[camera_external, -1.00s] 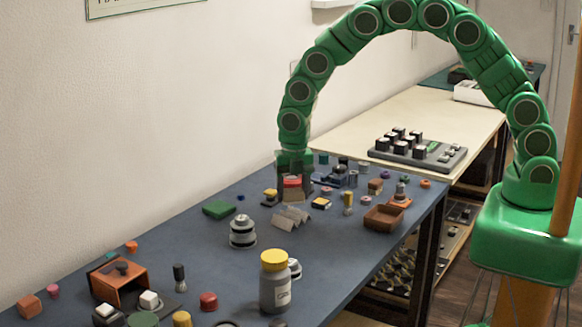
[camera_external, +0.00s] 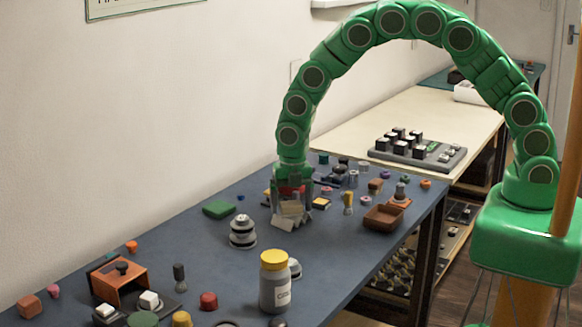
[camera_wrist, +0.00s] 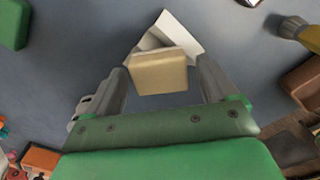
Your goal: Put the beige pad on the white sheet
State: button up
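The beige pad (camera_wrist: 158,72) is a small thick block. In the wrist view it lies between the two spread fingers of my gripper (camera_wrist: 164,85), with a narrow gap on each side. The creased white sheet (camera_wrist: 182,30) shows behind and beside the pad, which overlaps its near part. In the external view, my gripper (camera_external: 291,205) is low over the blue table, fingers apart around the pad and sheet (camera_external: 288,221). The pad appears to rest on the sheet, but its underside is hidden.
A green block (camera_external: 219,209) lies to the left and a stacked grey round part (camera_external: 242,232) nearer the camera. A yellow-handled brush (camera_external: 347,202) and a brown tray (camera_external: 383,217) are to the right. Bare table lies between the green block and the sheet.

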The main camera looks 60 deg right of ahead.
aim_at(293, 203)
notch_tip(293, 203, up, 12)
jog(key=shift+r, duration=0.15)
dwell(0.7)
jog(key=shift+s+d, duration=0.1)
jog(key=shift+d, duration=0.05)
